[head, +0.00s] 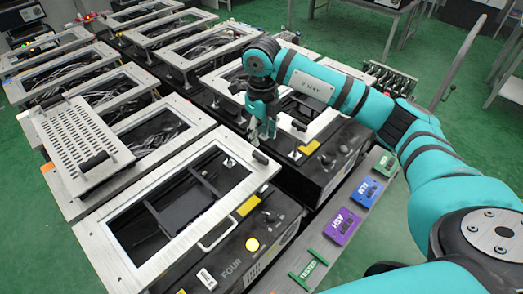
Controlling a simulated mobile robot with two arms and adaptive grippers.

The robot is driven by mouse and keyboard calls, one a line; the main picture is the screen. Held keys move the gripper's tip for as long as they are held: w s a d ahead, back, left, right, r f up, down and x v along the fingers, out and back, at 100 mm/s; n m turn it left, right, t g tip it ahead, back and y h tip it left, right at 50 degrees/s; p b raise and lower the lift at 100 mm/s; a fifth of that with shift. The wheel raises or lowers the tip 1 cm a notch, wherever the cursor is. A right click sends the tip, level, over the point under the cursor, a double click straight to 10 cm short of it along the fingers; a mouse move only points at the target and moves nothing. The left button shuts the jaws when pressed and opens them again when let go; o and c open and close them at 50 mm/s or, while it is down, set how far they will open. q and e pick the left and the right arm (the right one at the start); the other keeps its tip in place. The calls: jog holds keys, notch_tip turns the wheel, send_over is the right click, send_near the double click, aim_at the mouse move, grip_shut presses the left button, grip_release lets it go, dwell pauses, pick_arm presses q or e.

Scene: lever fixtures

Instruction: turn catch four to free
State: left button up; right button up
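The fixture marked FOUR (232,269) is a black box at the front, with a yellow round light (252,244) on its front face. A pale metal frame (100,252) with a dark opening lies on top of it. A small white switch-like part (206,279) sits left of the lettering, and a curved silver handle (218,233) is on the frame's front side. I cannot tell which part is the catch. My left gripper is out of view.
A neighbouring black fixture (330,165) stands behind on the right. A rail on the right carries purple (342,226), blue (367,190) and green (315,262) tags. A slotted plate (75,145) lies at left.

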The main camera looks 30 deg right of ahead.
aim_at(262, 157)
notch_tip(262, 157, down, 5)
jog(key=shift+f+p, duration=0.15)
jog(key=shift+p, duration=0.5)
notch_tip(262, 157, down, 2)
jog(key=shift+f, duration=0.1)
jog(key=shift+f+p, duration=0.3)
jog(key=shift+f, duration=0.2)
jog(key=c, duration=0.7)
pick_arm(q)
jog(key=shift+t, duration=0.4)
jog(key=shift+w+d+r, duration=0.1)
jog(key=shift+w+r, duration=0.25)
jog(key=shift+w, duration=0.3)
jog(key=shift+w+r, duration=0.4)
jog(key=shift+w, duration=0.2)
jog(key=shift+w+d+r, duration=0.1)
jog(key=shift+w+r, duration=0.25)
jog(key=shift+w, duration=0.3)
pick_arm(e)
grip_shut()
